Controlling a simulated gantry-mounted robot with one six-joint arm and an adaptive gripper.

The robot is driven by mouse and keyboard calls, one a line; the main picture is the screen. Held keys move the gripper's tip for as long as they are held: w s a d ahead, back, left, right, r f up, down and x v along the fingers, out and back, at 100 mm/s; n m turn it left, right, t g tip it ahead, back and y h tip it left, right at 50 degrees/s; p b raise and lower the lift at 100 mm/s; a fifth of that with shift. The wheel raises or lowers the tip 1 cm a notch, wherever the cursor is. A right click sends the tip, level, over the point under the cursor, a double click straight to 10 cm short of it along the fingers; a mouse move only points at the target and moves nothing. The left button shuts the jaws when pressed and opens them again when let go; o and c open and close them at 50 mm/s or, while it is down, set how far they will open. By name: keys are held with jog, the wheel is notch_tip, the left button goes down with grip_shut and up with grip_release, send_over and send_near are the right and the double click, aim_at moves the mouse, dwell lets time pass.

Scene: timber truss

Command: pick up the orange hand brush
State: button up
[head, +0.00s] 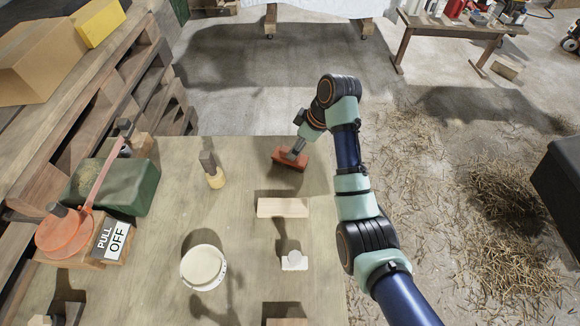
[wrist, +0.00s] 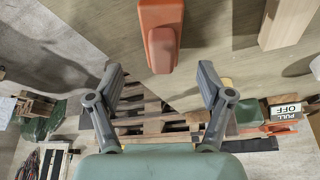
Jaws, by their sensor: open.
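The orange hand brush (head: 289,164) lies on the wooden tabletop, near its far right edge. In the wrist view, the brush (wrist: 160,38) is at the top centre, its near end between the lines of the two fingers and its far end cut off by the frame. My gripper (head: 296,150) is over the brush in the head view and partly covers it. In the wrist view, my gripper (wrist: 160,72) is open and empty, with its fingers spread wide. I cannot tell the height left between fingertips and brush.
A wooden block (head: 283,207) lies near the brush; it also shows in the wrist view (wrist: 287,22). A wooden-handled tool (head: 213,172) stands to the left. A white tub (head: 204,267) and green box (head: 118,187) stand farther left. The table between brush and tool is clear.

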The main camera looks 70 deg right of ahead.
aim_at(287, 150)
jog(key=b+x, duration=0.1)
jog(key=x, duration=0.7)
jog(key=shift+a+r+b, duration=0.1)
jog(key=shift+a+b, duration=0.05)
jog(key=shift+b, duration=0.25)
jog(key=shift+r, duration=0.1)
jog(key=c, duration=1.5)
jog(key=shift+o, duration=0.2)
notch_tip(287, 150, up, 20)
jog(key=p, duration=0.6)
